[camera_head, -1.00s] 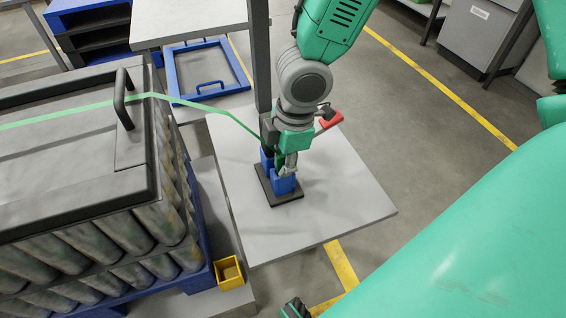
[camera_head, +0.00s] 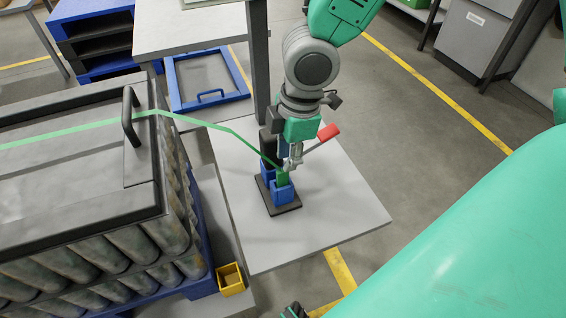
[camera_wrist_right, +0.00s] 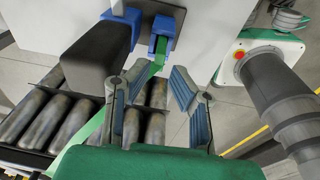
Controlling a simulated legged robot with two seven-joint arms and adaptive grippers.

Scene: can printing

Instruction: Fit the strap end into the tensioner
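The tensioner (camera_head: 281,191) is a blue block with a dark upright part on a black base, standing on a grey plate in the head view. Its blue channel (camera_wrist_right: 162,27) shows in the wrist view. The green strap (camera_head: 195,122) runs from over the crate down to the tensioner; it also shows in the wrist view (camera_wrist_right: 153,72). Its end sits at or in the blue channel; how deep is hidden. My right gripper (camera_head: 289,165) is just above the block. In the wrist view its fingers (camera_wrist_right: 160,70) are spread, with the strap beside the left finger.
A crate of cans (camera_head: 75,207) with a black-handled lid stands at left. A small yellow box (camera_head: 230,279) is near its corner. A red-ended lever (camera_head: 328,132) sticks out right of the tensioner. A post (camera_head: 258,70) rises behind. The plate's right side is clear.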

